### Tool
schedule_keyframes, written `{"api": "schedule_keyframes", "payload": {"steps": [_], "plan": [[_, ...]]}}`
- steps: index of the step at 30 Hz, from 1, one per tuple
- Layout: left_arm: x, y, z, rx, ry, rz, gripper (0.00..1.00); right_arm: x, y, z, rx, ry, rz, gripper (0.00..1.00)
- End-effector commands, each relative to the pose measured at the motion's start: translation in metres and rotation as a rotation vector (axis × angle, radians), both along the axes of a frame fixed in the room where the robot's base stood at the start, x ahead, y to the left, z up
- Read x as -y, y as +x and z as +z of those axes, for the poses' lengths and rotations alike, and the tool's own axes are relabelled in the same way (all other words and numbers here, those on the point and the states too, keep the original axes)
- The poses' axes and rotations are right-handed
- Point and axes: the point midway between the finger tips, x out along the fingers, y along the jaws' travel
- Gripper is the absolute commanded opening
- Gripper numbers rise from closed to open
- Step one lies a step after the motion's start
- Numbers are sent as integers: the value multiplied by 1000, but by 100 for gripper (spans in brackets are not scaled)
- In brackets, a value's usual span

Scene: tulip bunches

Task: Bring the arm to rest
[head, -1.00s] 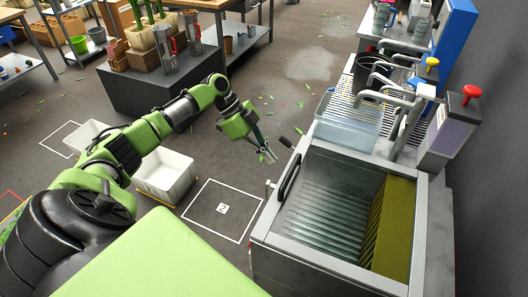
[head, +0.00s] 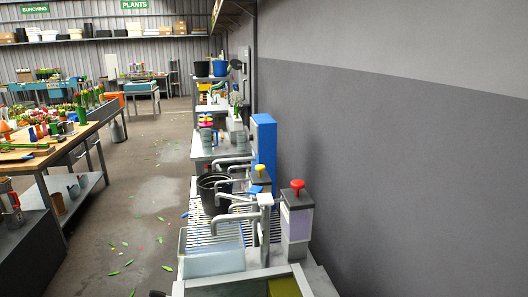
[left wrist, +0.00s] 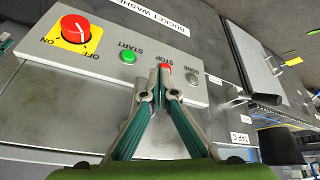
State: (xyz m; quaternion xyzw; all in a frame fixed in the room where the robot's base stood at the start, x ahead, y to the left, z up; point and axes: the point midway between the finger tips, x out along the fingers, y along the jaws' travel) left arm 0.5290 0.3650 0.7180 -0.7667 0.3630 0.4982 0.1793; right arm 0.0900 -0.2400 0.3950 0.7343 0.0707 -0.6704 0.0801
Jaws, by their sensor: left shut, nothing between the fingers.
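My left gripper (left wrist: 163,74) shows in the left wrist view, shut and empty, its two fingertips together. The tips are in front of the control panel (left wrist: 115,55) of a machine labelled BUCKET WASHER. The red STOP button (left wrist: 165,68) is partly hidden right behind the tips; I cannot tell whether they touch it. Left of the tips are the green START button (left wrist: 128,57) and a red ON/OFF knob (left wrist: 75,28) on a yellow plate. A grey DONE button (left wrist: 191,76) is to the right. Neither arm shows in the head view.
In the head view, a grey sink counter holds a clear tub (head: 213,262), a black bucket (head: 215,190) and several taps. A grey wall (head: 400,150) runs along the right. A wooden table (head: 75,140) with tulips stands left. The floor aisle (head: 150,210) between is open, with scattered leaves.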

Motion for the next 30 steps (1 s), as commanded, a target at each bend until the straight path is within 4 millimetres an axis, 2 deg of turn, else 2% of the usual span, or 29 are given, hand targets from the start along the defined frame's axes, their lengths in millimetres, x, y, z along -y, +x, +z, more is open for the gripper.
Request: {"api": "schedule_keyframes", "payload": {"steps": [1, 3, 5, 6, 8, 9, 11, 12, 14, 15, 18, 22, 24, 26, 30], "plan": [[2, -20, -41, -43, 26, 78, 0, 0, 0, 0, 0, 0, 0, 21], [-2, -46, -89, -85, 76, 181, 0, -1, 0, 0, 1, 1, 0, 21], [-2, -72, -127, -115, 118, 260, 0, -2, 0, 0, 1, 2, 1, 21], [-2, -92, -151, -134, 145, 308, 0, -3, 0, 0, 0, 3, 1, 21], [2, -125, -184, -158, 184, 371, 0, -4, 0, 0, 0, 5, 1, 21], [5, -149, -205, -172, 208, 407, 0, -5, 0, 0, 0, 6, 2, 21], [13, -185, -232, -191, 240, 456, 0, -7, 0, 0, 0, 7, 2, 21], [20, -211, -248, -201, 258, 482, 0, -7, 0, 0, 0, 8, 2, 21], [32, -250, -270, -215, 279, 516, 0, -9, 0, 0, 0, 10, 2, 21], [42, -276, -282, -224, 290, 535, 0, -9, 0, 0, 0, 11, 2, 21], [69, -338, -304, -243, 301, 566, 0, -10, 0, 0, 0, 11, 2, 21], [102, -397, -318, -260, 293, 586, 0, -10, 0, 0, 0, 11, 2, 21], [116, -418, -321, -265, 284, 592, 0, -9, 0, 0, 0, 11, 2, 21], [123, -430, -322, -269, 279, 593, 0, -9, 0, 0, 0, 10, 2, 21], [130, -439, -323, -272, 274, 595, 0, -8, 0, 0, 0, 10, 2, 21]]}}
